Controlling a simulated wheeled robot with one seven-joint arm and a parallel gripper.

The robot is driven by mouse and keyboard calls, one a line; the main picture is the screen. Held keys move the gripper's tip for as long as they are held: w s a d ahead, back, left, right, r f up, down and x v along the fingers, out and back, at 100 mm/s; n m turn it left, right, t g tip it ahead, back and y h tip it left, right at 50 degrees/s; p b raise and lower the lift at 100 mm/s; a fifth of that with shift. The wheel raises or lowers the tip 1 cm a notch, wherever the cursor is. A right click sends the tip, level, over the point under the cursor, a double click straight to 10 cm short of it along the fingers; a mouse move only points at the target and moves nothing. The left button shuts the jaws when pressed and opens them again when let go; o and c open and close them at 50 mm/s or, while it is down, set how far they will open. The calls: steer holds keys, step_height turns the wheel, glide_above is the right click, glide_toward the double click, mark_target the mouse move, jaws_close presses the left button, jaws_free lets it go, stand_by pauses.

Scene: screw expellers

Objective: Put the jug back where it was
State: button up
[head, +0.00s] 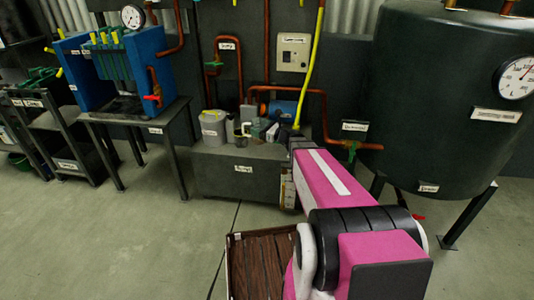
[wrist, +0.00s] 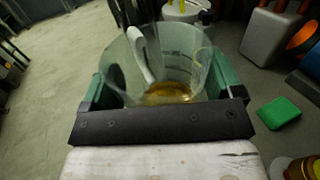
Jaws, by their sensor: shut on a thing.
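The jug (wrist: 180,65) is a clear, open-topped vessel with faint marks on its wall and a little amber liquid at the bottom. In the wrist view it sits between the green fingers of my gripper (wrist: 160,82), which are shut on it from both sides. A pale handle-like strip shows at its left. I cannot tell whether its base touches a surface. In the head view my arm reaches toward the low grey bench (head: 225,182), and its end hides the fingers; I cannot make out the jug there.
A grey canister (head: 213,126) and several small items crowd the bench top. A green block (wrist: 282,112) and a grey container (wrist: 274,34) lie right of the jug. A yellow hose (head: 314,65) hangs behind. A large dark tank (head: 440,120) stands right, a blue press (head: 145,58) left.

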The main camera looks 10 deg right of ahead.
steer(key=w+a+f, duration=0.3)
steer(key=w+f, duration=0.2)
steer(key=f, duration=0.1)
steer(key=shift+m+t+h, duration=0.3)
steer(key=shift+h, duration=0.1)
steer(key=shift+w+d+f, duration=1.3)
steer(key=shift+d+f, duration=0.15)
steer(key=shift+f, duration=0.35)
steer(key=shift+w+d+f, duration=1.3)
steer(key=shift+d+f, duration=0.1)
steer(key=shift+f, duration=0.35)
steer(key=shift+w+d+f, duration=1.3)
steer(key=shift+d+f, duration=0.15)
steer(key=shift+f, duration=0.35)
steer(key=o, duration=0.8)
steer(key=shift+f, duration=0.1)
